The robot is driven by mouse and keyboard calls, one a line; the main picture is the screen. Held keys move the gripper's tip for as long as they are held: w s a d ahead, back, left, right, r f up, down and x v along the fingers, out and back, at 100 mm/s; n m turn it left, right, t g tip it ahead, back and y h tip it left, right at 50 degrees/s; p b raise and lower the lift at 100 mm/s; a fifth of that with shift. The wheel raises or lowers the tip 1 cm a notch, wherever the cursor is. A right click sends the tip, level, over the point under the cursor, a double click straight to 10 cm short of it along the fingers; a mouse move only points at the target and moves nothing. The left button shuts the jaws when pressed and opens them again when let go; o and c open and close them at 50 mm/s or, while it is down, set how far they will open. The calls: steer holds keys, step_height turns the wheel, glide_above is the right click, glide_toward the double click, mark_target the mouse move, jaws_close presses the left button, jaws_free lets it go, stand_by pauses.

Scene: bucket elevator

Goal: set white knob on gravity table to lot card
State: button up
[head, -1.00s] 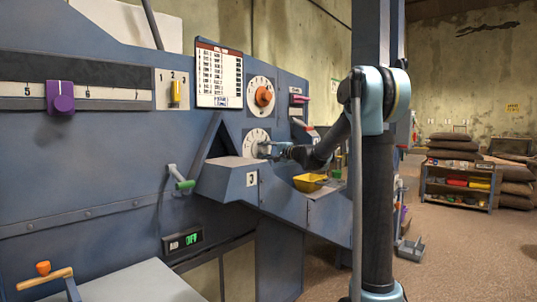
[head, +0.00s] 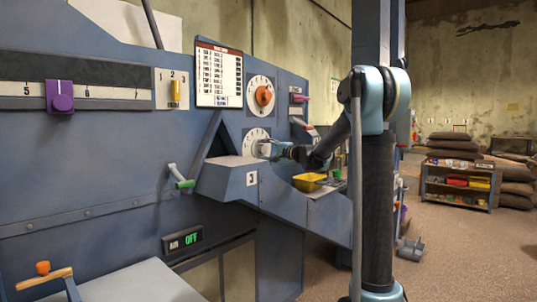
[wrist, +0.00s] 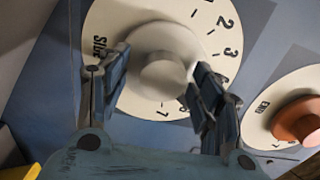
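The white knob (head: 263,148) sits on a white numbered dial on the blue-grey machine panel. In the wrist view, the white knob (wrist: 165,75) stands between my fingers. The dial (wrist: 115,18) shows 2 and 3 at its upper right; which mark the knob points to cannot be told. My gripper (wrist: 160,85) is open, one finger on each side of the knob, with a gap visible by the left finger; contact on the right is unclear. My gripper (head: 272,150) covers part of the dial in the head view. The lot card (head: 219,75) hangs above left, its text too small to read.
An orange knob (head: 264,95) on another dial sits just above; it also shows in the wrist view (wrist: 298,122). A hood (head: 232,180) juts out below the dial. A yellow scoop (head: 309,182) lies right of it. A purple slider (head: 60,96) is far left.

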steer(key=v, duration=1.2)
stand_by(0.3)
steer(key=s+d+n, duration=0.3)
steer(key=d+n, duration=0.1)
steer(key=n, duration=1.2)
steer(key=x, duration=1.7)
steer(key=shift+w+a+r, duration=0.1)
steer(key=shift+w+a, duration=0.1)
steer(key=c, duration=1.1)
